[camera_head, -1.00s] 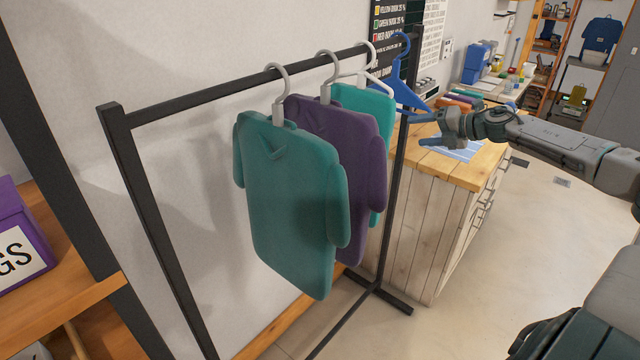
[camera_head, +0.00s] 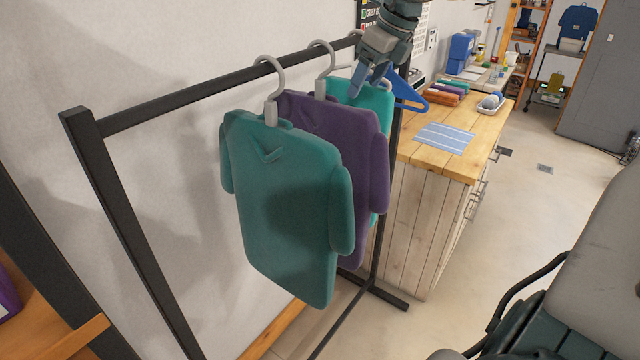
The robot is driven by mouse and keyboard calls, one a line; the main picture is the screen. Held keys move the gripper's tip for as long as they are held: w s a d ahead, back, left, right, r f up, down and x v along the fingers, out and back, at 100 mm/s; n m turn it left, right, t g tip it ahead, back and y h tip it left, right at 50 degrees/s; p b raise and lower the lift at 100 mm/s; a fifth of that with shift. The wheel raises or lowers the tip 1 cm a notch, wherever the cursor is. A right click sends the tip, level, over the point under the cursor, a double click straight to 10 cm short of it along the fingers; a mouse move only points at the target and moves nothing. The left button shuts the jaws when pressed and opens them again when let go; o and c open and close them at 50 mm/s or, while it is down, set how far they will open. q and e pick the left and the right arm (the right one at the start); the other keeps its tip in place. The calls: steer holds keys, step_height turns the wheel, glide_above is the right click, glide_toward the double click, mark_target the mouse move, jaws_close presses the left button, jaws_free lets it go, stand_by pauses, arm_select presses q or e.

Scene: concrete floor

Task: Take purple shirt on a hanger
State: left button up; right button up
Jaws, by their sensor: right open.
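The purple shirt (camera_head: 345,140) hangs on a white-grey hanger (camera_head: 322,68) on the black rack, between two teal shirts. The front teal shirt (camera_head: 285,205) covers much of its left side. The rear teal shirt (camera_head: 368,98) is mostly hidden behind it. My right gripper (camera_head: 366,83) is open, pointing down at the upper right of the purple shirt, in front of the rear teal shirt and hiding part of it. Whether it touches either shirt I cannot tell. My left gripper is not in view.
The black rack rail (camera_head: 190,92) runs along the wall. A blue empty hanger (camera_head: 408,92) hangs at its far end, partly behind my gripper. A wooden counter (camera_head: 470,150) with a striped cloth (camera_head: 444,138) stands to the right. The floor right of it is clear.

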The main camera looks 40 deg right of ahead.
mark_target(351, 106)
steer(key=shift+w+f, duration=0.2)
steer(key=shift+f, duration=0.45)
steer(key=shift+w+a+f, duration=0.15)
steer(key=shift+w+f, duration=0.2)
steer(key=shift+f, duration=0.2)
steer(key=p+x, duration=0.1)
steer(key=x, duration=0.1)
steer(key=p+x, duration=0.1)
steer(key=x, duration=0.1)
steer(key=shift+s+a+p, duration=0.1)
steer(key=shift+a+p, duration=0.2)
steer(key=shift+a, duration=0.1)
steer(key=shift+w+f, duration=0.25)
steer(key=shift+f, duration=0.25)
steer(key=shift+s, duration=0.1)
steer(key=c, duration=1.4)
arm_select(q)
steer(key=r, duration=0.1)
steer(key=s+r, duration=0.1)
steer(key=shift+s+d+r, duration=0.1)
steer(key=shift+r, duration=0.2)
arm_select(e)
steer(key=shift+r, duration=0.1)
jaws_close()
steer(key=shift+r, duration=0.1)
